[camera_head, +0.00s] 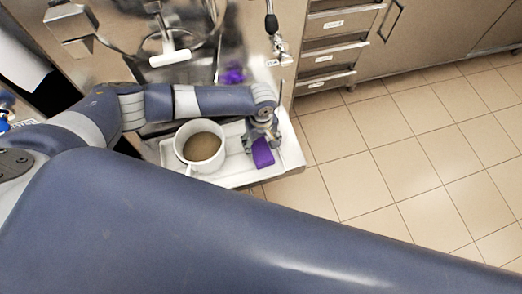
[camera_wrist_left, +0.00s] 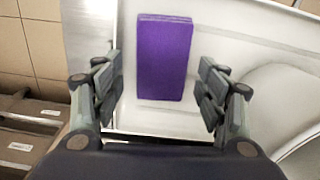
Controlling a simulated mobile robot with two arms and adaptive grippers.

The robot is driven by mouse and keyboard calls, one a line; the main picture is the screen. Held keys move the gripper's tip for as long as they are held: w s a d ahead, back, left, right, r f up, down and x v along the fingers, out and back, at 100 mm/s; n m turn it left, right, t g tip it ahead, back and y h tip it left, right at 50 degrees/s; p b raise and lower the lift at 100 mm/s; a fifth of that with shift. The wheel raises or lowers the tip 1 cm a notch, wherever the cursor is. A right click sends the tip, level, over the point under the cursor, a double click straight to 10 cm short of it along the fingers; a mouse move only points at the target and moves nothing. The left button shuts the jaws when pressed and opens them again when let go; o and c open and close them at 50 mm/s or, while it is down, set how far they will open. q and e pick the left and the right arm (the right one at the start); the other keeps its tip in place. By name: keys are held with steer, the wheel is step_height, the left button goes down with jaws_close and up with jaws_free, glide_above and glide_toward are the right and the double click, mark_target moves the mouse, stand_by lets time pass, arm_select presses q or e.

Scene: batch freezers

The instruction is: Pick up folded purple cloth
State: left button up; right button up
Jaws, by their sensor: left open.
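The folded purple cloth (camera_head: 263,153) lies in the white tray (camera_head: 238,181), at the tray's right part in the head view. In the left wrist view the cloth (camera_wrist_left: 165,57) is a flat purple rectangle in the upper middle. My left gripper (camera_head: 262,137) is over the cloth and hides part of it in the head view. In the left wrist view its two fingers (camera_wrist_left: 160,90) are spread wide, one on each side of the cloth, with gaps between. Nothing is between the fingertips except the cloth below or beyond them. My right gripper is not in view.
A white pot (camera_head: 183,160) with brown liquid stands in the tray left of the cloth. A metal machine with a white handle (camera_head: 170,58) is behind it. Drawers (camera_head: 328,52) stand at the back. Tiled floor (camera_head: 400,150) is open at the right.

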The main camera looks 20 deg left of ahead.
mark_target(261, 150)
arm_select(q)
step_height(261, 150, down, 4)
steer(key=shift+s+a+r, duration=0.1)
steer(key=shift+s+r, duration=0.05)
steer(key=shift+r, duration=0.1)
steer(key=shift+f, duration=0.2)
steer(key=shift+c, duration=0.8)
steer(key=c, duration=0.6)
steer(key=shift+r, duration=0.1)
steer(key=shift+c, duration=0.2)
steer(key=shift+r, duration=0.5)
step_height(261, 150, up, 2)
steer(key=shift+r, duration=0.2)
steer(key=s+d+r, duration=0.1)
steer(key=s, duration=1.5)
steer(key=shift+d+r, duration=0.15)
steer(key=shift+r, duration=0.1)
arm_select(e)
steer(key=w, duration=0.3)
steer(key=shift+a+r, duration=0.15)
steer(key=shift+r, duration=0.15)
